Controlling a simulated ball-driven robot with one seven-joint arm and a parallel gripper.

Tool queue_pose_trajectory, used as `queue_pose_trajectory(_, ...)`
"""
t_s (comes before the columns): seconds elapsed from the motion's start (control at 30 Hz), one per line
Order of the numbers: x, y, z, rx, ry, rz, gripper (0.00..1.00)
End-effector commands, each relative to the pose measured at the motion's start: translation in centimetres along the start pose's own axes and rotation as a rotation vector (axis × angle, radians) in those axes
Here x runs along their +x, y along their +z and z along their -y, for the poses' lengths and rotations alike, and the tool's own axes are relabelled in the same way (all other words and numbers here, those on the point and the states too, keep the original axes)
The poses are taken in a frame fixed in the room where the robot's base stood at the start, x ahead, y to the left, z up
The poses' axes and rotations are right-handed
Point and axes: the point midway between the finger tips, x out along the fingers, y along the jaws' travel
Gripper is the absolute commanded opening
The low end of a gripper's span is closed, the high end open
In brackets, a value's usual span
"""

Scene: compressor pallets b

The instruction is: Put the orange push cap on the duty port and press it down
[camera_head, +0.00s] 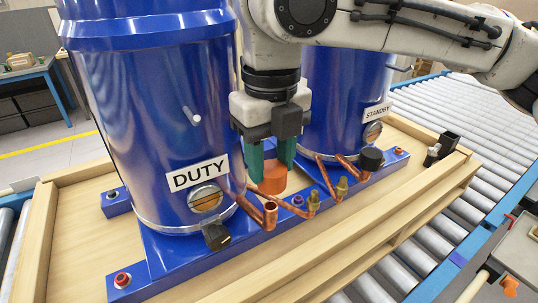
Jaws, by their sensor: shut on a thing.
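My gripper (271,166) points down with its teal fingers shut on the orange push cap (272,180). The cap's upper part is partly hidden between the fingers. The compressor labelled DUTY (150,110) is the large blue cylinder at left. An upright copper stub with an open end (270,214) stands in front of its base, and I take it for the duty port. The cap appears just above this stub in the picture, with a small gap. How far apart they are in depth I cannot tell.
The STANDBY compressor (332,95) stands behind my arm, with a black cap (371,158) near its base. Copper pipes and brass fittings (314,201) lie close right of the stub. A wooden pallet (330,243) borders everything. Roller conveyor (440,215) runs at right.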

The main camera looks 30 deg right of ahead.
Motion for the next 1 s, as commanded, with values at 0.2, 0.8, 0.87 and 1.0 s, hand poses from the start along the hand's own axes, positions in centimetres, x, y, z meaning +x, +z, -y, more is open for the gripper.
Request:
queue_pose_trajectory(0.2, -0.2, 0.3, -0.1, -0.067, 0.003, -0.001, 0.16)
queue_pose_trajectory(0.8, 4.2, 0.4, 0.0, -0.091, 0.0, 0.001, 0.16)
queue_pose_trajectory(0.87, 4.3, 0.4, 0.0, -0.091, -0.001, 0.001, 0.16)
queue_pose_trajectory(1.0, 4.3, 0.4, 0.0, -0.091, -0.001, 0.001, 0.16)
